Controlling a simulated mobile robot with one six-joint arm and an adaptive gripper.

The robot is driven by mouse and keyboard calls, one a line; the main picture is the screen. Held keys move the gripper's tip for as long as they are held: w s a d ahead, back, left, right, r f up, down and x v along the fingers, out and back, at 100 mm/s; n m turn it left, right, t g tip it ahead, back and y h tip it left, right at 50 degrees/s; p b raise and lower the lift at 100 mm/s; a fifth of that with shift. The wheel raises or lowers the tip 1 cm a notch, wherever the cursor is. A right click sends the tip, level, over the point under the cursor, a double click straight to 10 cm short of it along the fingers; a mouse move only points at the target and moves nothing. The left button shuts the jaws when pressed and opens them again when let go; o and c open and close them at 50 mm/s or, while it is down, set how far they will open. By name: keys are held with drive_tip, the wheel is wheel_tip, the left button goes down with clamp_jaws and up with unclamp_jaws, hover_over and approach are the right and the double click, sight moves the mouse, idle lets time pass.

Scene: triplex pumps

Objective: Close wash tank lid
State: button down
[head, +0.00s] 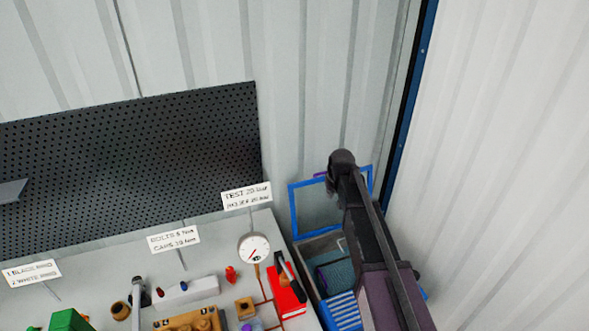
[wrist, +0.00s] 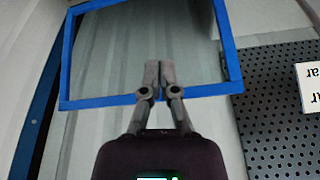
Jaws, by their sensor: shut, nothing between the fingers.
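The wash tank lid (head: 293,211) has a blue frame with a greyish see-through panel. It stands raised at the back of the tank in the head view, partly hidden by my arm. In the wrist view the lid (wrist: 85,103) fills the upper middle. The open wash tank (head: 318,247) sits below it, right of the bench, with a teal mesh inside. My gripper (wrist: 159,66) is shut and empty, its fingertips in front of the lid's panel near the lower blue bar in that picture. I cannot tell whether they touch. In the head view my arm hides the fingers.
The bench (head: 225,280) at left holds a pressure gauge (head: 254,248), a red tool block (head: 287,296) and small parts. A black pegboard (head: 140,165) stands behind it. Corrugated walls and a blue corner post (head: 414,75) close in the back and right.

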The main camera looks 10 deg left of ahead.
drive_tip(key=w+a+r+n+p, duration=0.1)
drive_tip(key=w+a+r+p, duration=0.1)
drive_tip(key=a, duration=0.5)
drive_tip(key=w+a+r+t+y+p, duration=0.1)
drive_tip(key=w+a+r, duration=0.3)
drive_tip(key=a, duration=0.3)
drive_tip(key=shift+w+a+n+p, duration=0.2)
drive_tip(key=shift+a+n+p, duration=0.1)
drive_tip(key=shift+n+p, duration=0.1)
drive_tip(key=shift+f, duration=0.1)
drive_tip(key=b+x, duration=0.9)
drive_tip(key=x, duration=0.1)
drive_tip(key=s+d, duration=0.1)
drive_tip(key=s+d+r+p, duration=0.1)
drive_tip(key=s, duration=0.1)
drive_tip(key=shift+s+d+r, duration=0.1)
drive_tip(key=shift+d, duration=0.1)
